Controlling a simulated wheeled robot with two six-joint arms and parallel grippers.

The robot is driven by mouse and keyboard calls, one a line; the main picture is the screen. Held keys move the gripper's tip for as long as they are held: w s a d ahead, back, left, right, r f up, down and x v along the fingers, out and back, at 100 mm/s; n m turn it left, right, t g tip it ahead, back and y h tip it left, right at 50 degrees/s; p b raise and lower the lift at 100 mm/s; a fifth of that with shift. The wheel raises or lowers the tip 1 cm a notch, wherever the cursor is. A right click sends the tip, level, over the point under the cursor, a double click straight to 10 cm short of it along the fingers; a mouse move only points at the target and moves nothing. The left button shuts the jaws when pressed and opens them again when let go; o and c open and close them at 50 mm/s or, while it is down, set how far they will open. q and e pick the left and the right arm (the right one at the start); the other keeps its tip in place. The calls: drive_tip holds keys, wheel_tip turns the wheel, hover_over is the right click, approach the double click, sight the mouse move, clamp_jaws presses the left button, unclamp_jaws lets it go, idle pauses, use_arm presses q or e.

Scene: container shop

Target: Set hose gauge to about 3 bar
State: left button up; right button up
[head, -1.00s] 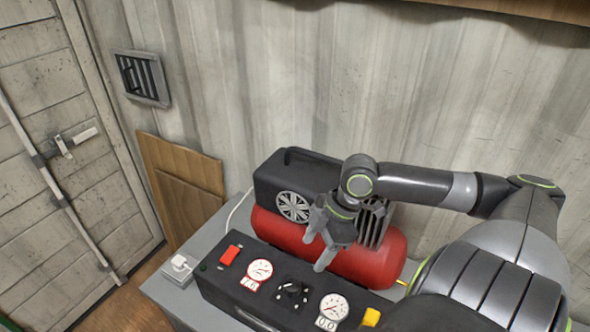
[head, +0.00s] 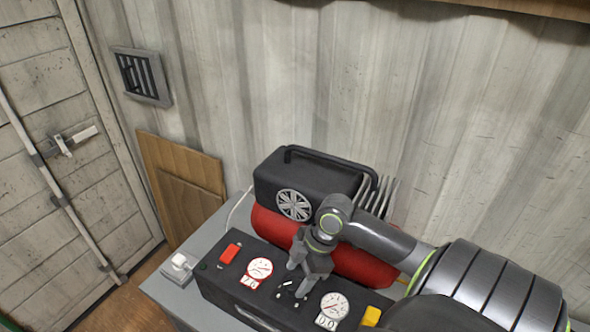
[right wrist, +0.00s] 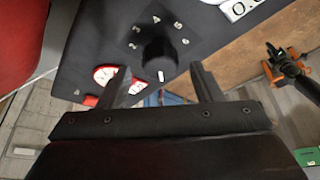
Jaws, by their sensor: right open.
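A black control panel (head: 222,282) sits on the front of the compressor. Its black knob (right wrist: 156,58) has a white pointer mark and a ring of numbers around it. In the head view, the right gauge (head: 334,304) has a readout that looks like 0.0. The left gauge (head: 260,268) has a red rim and a partly legible readout. My right gripper (head: 297,280) is open over the knob, which it partly hides. In the right wrist view, its fingers (right wrist: 161,84) are on either side of the knob, apparently not gripping it. My left gripper is not in view.
The compressor's red tank (head: 272,226) and black housing (head: 320,177) stand behind the panel. A red switch (head: 230,253) is at the panel's left, a yellow part (head: 371,316) at its right. A white socket (head: 179,265) lies on the grey bench (head: 170,291).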

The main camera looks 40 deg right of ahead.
drive_tip(key=shift+x, duration=1.15)
drive_tip(key=shift+c, duration=0.5)
